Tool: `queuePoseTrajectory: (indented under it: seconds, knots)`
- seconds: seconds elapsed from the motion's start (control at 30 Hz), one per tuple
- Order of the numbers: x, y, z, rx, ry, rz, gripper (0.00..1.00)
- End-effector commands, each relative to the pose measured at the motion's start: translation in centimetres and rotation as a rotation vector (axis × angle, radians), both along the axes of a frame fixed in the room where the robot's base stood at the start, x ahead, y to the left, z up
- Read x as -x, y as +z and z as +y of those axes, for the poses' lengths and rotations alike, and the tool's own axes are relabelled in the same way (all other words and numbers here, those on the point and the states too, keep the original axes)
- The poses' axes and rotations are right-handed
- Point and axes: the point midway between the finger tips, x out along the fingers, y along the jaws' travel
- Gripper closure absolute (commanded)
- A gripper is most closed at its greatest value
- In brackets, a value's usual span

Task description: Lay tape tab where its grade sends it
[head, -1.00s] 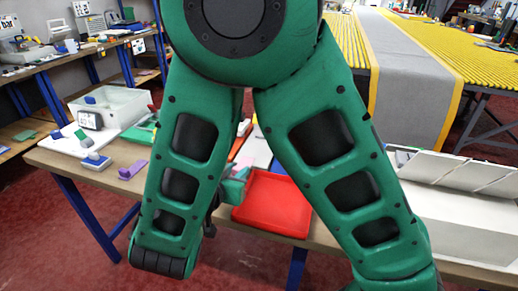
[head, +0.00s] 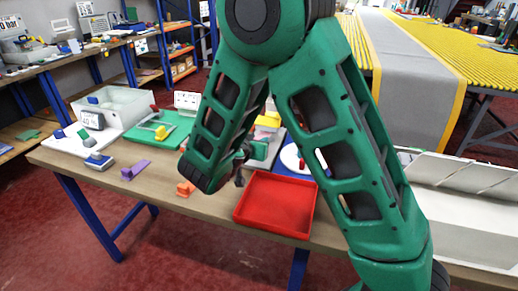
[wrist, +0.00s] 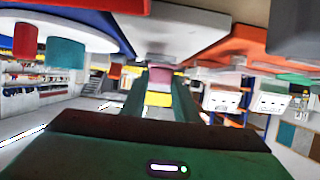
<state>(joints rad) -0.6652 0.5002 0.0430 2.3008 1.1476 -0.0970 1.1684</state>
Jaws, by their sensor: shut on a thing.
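My gripper (head: 243,165) is partly hidden behind my arm in the head view, over the table just behind the red tray (head: 250,218). In the wrist view its two green fingers (wrist: 160,92) are closed on a small piece, which I take to be the tape tab (wrist: 158,99). The piece shows a yellow part and a pinkish part between the fingers. In the head view I cannot make it out. The wrist picture looks upside down, with the table things along its top. The red tray looks empty.
A white board with a small display (head: 92,119) and a clear tub (head: 128,101) stand at the left. A green board (head: 181,128), a purple piece (head: 135,170) and an orange piece (head: 185,188) lie on the table (head: 160,200). A white plate (head: 291,157) lies behind the tray.

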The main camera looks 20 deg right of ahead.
Motion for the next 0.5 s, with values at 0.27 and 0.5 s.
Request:
queuePoseTrajectory:
  seconds: [0.27,0.5]
  knots:
    - [0.1,-3.1,0.0,0.001,0.0,0.003,0.94]
    - [0.1,-3.1,0.0,0.0,-0.001,0.002,0.94]
